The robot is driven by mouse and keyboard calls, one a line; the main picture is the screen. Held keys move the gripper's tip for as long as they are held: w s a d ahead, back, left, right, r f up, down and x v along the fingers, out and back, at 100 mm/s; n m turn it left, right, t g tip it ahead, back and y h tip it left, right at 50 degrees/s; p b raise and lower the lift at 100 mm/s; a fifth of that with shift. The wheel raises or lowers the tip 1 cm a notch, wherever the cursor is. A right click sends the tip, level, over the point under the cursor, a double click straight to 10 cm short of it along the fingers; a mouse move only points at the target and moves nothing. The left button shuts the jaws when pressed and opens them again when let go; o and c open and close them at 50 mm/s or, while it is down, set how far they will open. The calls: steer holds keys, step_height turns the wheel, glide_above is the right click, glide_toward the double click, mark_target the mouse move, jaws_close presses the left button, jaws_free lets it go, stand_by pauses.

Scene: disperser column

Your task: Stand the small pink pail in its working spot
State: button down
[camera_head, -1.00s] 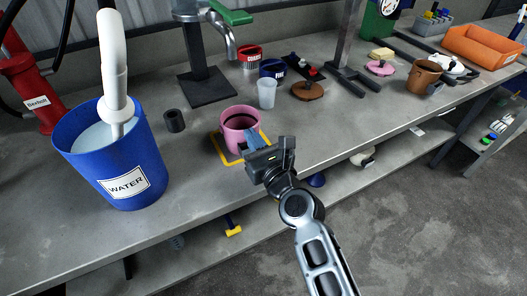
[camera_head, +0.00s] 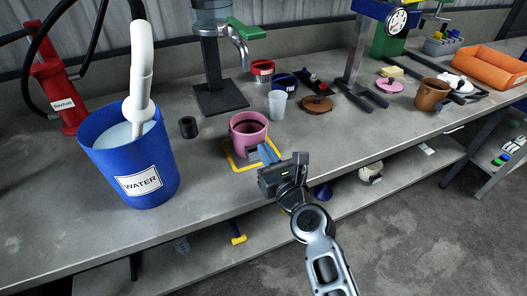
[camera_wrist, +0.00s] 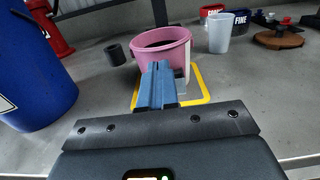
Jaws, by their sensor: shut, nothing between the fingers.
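The small pink pail (camera_head: 247,136) stands upright on the bench, over the back part of a yellow-outlined square (camera_head: 236,168). The wrist view also shows the pail (camera_wrist: 153,53) just beyond the fingertips, with the yellow outline (camera_wrist: 206,88) to its right. My gripper (camera_head: 268,153) is shut and empty, its blue fingers pointing at the pail's near side. In the wrist view the shut fingers (camera_wrist: 158,72) overlap the lower front of the pail. I cannot tell whether they touch it. The pail's base is partly hidden by the fingers.
A blue water bucket (camera_head: 135,165) stands at left. A dark cylinder (camera_head: 188,127), a clear cup (camera_head: 277,105) and a brown lid (camera_head: 317,105) stand near the pail. Behind is a stand with a tap (camera_head: 215,70). The bench front is clear left of my gripper.

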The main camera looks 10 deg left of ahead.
steer(key=v, duration=0.9)
steer(key=shift+s+d, duration=0.2)
steer(key=shift+s, duration=0.1)
steer(key=c, duration=1.8)
jaws_free()
